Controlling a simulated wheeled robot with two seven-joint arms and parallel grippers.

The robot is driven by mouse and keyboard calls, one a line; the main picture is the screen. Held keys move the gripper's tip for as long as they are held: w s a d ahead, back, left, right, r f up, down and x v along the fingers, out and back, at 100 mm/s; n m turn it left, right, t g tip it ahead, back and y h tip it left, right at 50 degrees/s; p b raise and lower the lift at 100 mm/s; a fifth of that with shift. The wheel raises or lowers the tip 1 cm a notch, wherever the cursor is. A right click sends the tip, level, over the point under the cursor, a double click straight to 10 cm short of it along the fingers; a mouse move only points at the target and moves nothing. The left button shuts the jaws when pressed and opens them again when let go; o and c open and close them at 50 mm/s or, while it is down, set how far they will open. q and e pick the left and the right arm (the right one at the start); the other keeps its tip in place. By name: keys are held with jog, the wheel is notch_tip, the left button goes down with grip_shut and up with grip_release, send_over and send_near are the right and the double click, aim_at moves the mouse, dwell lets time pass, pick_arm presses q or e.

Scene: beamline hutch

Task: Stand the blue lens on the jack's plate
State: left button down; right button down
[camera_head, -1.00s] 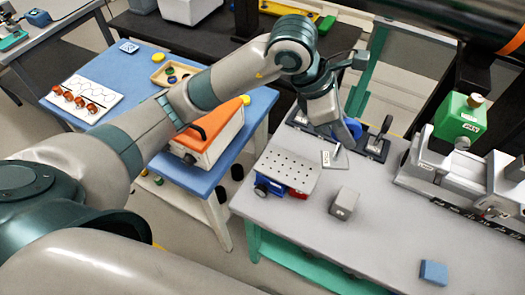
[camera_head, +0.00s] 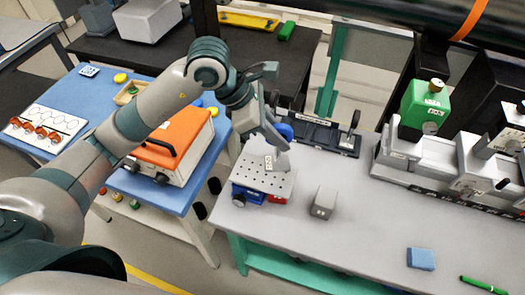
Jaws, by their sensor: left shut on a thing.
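The blue lens (camera_head: 286,131) is partly hidden behind my left gripper (camera_head: 275,140), which is shut on its mount. The mount's light, labelled base (camera_head: 282,163) shows below the fingers, over the back right part of the jack's plate (camera_head: 258,180). I cannot tell whether the base touches the plate. The plate is pale, with rows of holes, on top of the jack (camera_head: 247,194), which has blue and red parts and stands at the left of the grey bench. The lens looks roughly upright. My right gripper is not in view.
A black holder (camera_head: 318,136) lies behind the jack, and a grey block (camera_head: 324,203) stands right of it. Grey rail equipment (camera_head: 400,160) with a green box (camera_head: 425,103) fills the back right. A blue block (camera_head: 421,259) lies at the front; the bench between is clear.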

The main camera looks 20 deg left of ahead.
aim_at(272, 158)
pick_arm(q)
jog(key=a+f, duration=0.1)
jog(key=a, duration=0.1)
jog(key=a+f, duration=0.1)
jog(key=shift+w+a+f+b, duration=0.1)
jog(key=shift+a+f+b, duration=0.05)
jog(key=shift+a+b, duration=0.25)
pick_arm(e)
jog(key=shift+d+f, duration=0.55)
pick_arm(q)
notch_tip(272, 158, down, 4)
jog(key=shift+r+b, duration=0.15)
jog(key=shift+b, duration=0.6)
jog(key=shift+f, duration=0.2)
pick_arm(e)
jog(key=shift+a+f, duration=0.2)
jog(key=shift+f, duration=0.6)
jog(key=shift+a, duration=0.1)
